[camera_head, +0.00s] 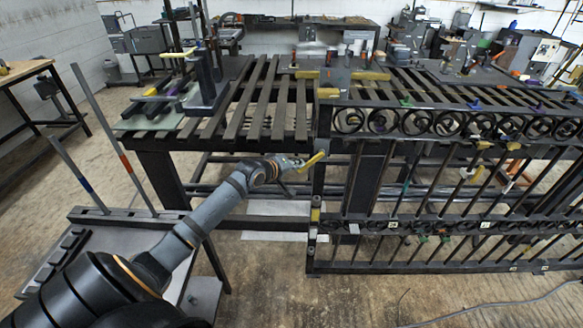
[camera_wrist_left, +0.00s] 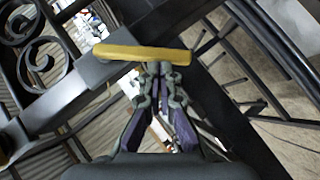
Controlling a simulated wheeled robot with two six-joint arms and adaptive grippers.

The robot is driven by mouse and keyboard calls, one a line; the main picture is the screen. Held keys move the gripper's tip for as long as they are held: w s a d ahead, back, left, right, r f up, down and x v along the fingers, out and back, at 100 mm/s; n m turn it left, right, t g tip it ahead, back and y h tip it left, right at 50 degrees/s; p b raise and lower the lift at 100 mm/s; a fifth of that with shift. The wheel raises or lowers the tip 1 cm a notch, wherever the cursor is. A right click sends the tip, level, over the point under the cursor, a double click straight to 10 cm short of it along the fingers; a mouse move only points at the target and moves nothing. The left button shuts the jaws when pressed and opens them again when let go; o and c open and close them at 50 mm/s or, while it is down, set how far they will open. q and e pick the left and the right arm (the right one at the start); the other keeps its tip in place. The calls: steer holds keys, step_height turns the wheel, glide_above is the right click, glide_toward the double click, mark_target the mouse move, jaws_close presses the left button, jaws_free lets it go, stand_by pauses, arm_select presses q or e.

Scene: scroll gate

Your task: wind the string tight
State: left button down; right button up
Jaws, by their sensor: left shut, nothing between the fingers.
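A short yellow bar (camera_head: 313,161) sits at the left end post of the dark scroll gate (camera_head: 319,190), below the scroll row. In the left wrist view the yellow bar (camera_wrist_left: 120,51) lies crosswise just beyond the fingertips. My left gripper (camera_head: 295,163) reaches in from the left beside the bar. In the left wrist view my left gripper (camera_wrist_left: 158,68) is shut and empty, its tips at or just short of the bar; I cannot tell whether they touch. I cannot make out any string. My right gripper is not in view.
A small metal table (camera_head: 122,243) with two upright rods stands at the left. Bare floor (camera_head: 270,278) lies in front of the gate.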

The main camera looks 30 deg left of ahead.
mark_target(304, 170)
arm_select(q)
steer(key=f+b, duration=0.2)
steer(key=d+f+n+t+h, duration=0.1)
steer(key=shift+w+b, duration=0.25)
steer(key=shift+b, duration=0.15)
arm_select(e)
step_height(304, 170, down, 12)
steer(key=b, duration=0.9)
arm_select(q)
steer(key=d+n+t, duration=0.1)
steer(key=w+f+n+t+h+b, duration=0.1)
steer(key=w+d+n+t+b, duration=0.1)
steer(key=shift+d+f+n+t, duration=0.3)
steer(key=shift+t, duration=0.1)
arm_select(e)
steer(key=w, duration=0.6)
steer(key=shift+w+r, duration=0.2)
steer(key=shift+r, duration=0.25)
